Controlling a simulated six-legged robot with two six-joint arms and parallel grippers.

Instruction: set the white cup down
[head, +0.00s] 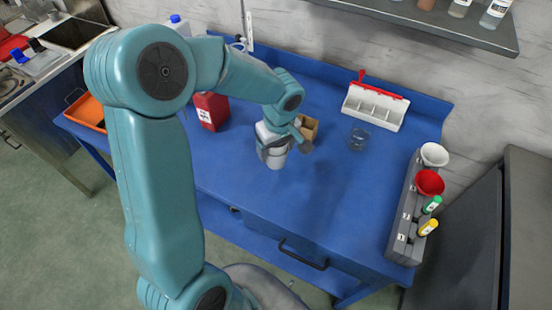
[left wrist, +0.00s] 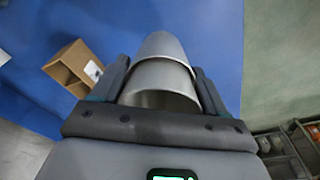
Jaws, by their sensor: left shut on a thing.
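The white cup (head: 276,161) is in my left gripper (head: 279,146), over the blue workbench (head: 240,200) near its middle. The left gripper is shut on the cup, with one finger on each side of it. In the left wrist view the cup (left wrist: 160,76) looks pale grey between the two dark fingers (left wrist: 162,88). The cup looks about upright in the head view. I cannot tell whether its base touches the bench. The gripper hides its upper part. My right gripper is in neither view.
A small open cardboard box (head: 311,126) stands just behind the cup. A red container (head: 211,111) is to the left, a glass beaker (head: 358,139) to the right. A white bin (head: 375,106) and a grey rack (head: 408,210) with funnels stand farther right. The front middle is clear.

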